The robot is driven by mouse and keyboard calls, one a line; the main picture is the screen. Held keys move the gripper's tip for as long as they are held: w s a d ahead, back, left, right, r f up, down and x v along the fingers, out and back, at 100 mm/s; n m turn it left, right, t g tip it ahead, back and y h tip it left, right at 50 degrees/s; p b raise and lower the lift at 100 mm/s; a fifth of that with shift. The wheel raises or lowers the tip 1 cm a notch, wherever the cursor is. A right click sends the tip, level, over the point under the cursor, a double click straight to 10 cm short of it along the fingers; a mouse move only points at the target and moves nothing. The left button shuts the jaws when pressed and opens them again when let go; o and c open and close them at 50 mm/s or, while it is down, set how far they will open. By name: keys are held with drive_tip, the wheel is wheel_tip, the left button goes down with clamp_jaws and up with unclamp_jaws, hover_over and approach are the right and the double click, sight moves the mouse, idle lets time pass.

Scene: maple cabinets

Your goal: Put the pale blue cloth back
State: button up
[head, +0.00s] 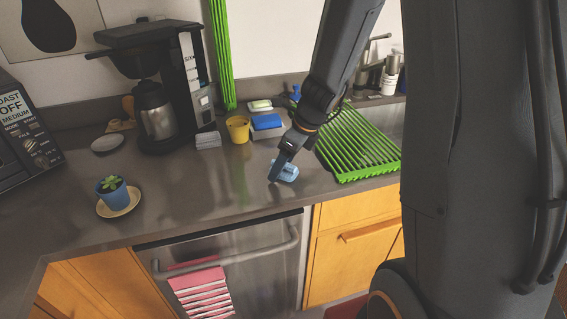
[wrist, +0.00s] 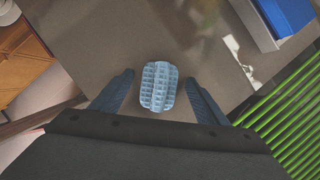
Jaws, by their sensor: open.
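The pale blue cloth (head: 287,171) lies on the grey counter near its front edge, left of the green rack. In the wrist view the cloth (wrist: 159,86) is a small folded, waffle-textured pad. My gripper (head: 276,175) is over the counter at the cloth, and its dark arm hides part of the area behind it. In the wrist view my gripper (wrist: 158,93) is open, with one finger on each side of the cloth and a gap on both sides.
A green ribbed rack (head: 357,143) stands close on the right. Behind are a blue sponge (head: 266,122) on a white holder, a yellow cup (head: 238,129) and a coffee maker (head: 157,85). A potted plant (head: 112,188) sits at left. The counter between is clear.

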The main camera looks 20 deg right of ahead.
drive_tip(key=v, duration=1.1)
drive_tip(key=s+a+f+n+g+h, duration=0.1)
drive_tip(key=s+f+n, duration=0.2)
drive_tip(key=s+n, duration=0.4)
drive_tip(key=s+a+f+n+h, duration=0.2)
drive_tip(key=s+n, duration=0.5)
drive_tip(key=n, duration=1.3)
drive_tip(key=shift+s+f+g, duration=0.15)
drive_tip(key=shift+f+g, duration=0.25)
